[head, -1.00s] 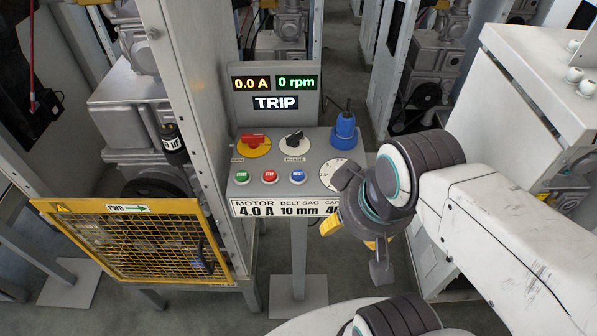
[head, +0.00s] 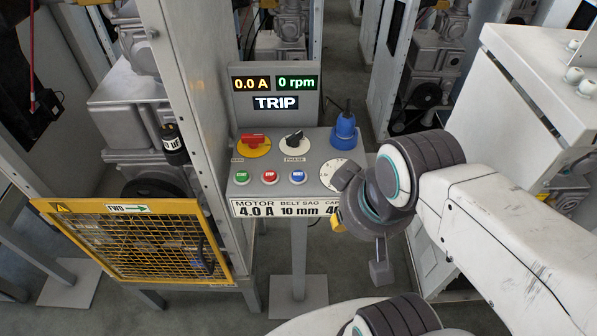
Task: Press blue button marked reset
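The blue reset button (head: 297,176) sits on the sloped grey control panel (head: 318,152), at the right end of a row with a red stop button (head: 269,177) and a green start button (head: 241,177). My gripper (head: 362,222) is to the right of and in front of the buttons, apart from the blue button. One dark finger overlaps the white dial in the picture and another hangs down lower right. The fingers look spread, with nothing seen between them. My wrist hides part of the panel's right side.
A red switch (head: 254,142), a black rotary switch (head: 294,139), a white dial (head: 338,173) and a blue plug (head: 344,130) crowd the panel. The display (head: 276,92) reads TRIP, 0.0 A, 0 rpm. A yellow mesh guard (head: 140,241) stands left.

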